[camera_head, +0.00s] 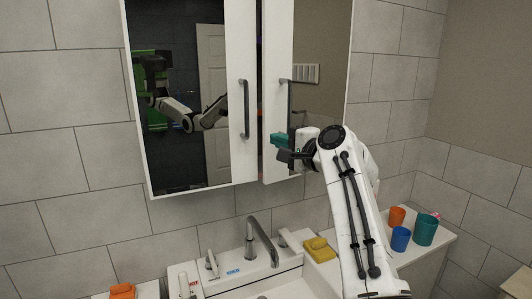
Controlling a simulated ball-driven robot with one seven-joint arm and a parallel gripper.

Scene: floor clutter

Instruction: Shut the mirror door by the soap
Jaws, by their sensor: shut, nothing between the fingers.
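A wall cabinet with two mirror doors hangs above the sink. The right mirror door (321,65) stands slightly ajar, with a narrow dark gap along its left edge. Its dark vertical handle (284,105) is near that edge. The left mirror door (190,90) looks shut or nearly so; I cannot tell exactly. A yellow block, perhaps the soap (320,250), lies on the counter right of the tap, below the right door. My gripper (281,147) is shut and empty, in front of the right door's lower part near the handle; contact cannot be told. My arm hides the door's lower right.
A tap (262,240) rises from the sink below the cabinet. An orange item (122,291) lies on the counter at left. An orange cup (396,217), a blue cup (400,239) and a teal cup (425,230) stand right of my arm.

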